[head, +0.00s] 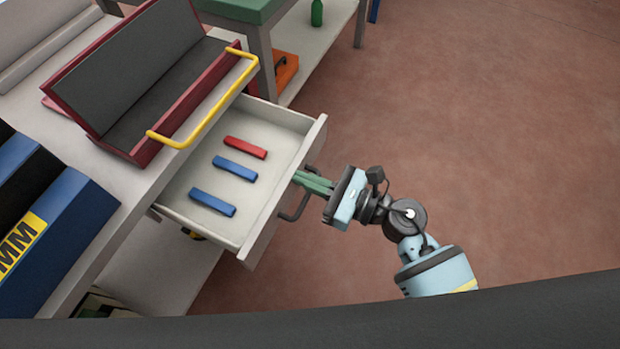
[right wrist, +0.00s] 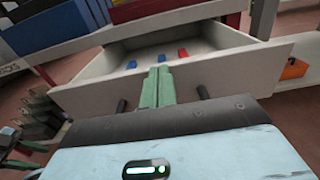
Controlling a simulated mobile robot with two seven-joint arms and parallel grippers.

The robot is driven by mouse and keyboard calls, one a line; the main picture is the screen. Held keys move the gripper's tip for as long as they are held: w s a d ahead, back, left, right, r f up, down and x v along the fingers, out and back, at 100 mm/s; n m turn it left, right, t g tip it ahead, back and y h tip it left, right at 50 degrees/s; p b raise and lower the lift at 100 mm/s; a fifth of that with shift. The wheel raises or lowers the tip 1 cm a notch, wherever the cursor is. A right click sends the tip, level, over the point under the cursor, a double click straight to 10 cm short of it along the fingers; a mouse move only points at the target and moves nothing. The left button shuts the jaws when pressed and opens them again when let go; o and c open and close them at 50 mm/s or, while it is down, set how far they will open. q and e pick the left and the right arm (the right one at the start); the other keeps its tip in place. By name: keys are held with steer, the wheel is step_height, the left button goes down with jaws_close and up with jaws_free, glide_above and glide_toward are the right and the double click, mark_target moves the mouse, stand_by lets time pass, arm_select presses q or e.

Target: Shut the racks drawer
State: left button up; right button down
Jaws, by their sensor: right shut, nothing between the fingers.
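The racks drawer (head: 276,204) is a pale drawer standing pulled out of the bench, with a dark bar handle on its front (head: 297,205). Two blue pieces and one red piece (head: 246,147) lie inside it. My right gripper (head: 300,180) has green fingers that are shut and empty, at the drawer front by the handle. In the right wrist view the fingertips (right wrist: 158,72) overlap the drawer front (right wrist: 215,78), between the two dark handle ends; I cannot tell whether they touch it.
A red and black rack with a yellow handle (head: 205,105) stands on the bench above the drawer. Blue boxes (head: 50,220) stand at the left. An orange case (head: 286,69) and a green bottle (head: 317,13) sit on a lower shelf behind. The floor (head: 480,130) to the right is clear.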

steer(key=b+x, duration=0.3)
steer(key=x, duration=1.3)
steer(key=shift+w+a+b, duration=0.1)
steer(key=shift+a+b, duration=0.1)
steer(key=shift+b, duration=0.1)
steer(key=shift+w+a, duration=0.25)
steer(key=shift+a, duration=0.15)
arm_select(q)
steer(key=shift+g, duration=0.3)
steer(key=f, duration=0.2)
steer(key=s+a+f, duration=0.1)
steer(key=f, duration=0.1)
steer(key=shift+s, duration=0.1)
steer(key=shift+d+r, duration=0.1)
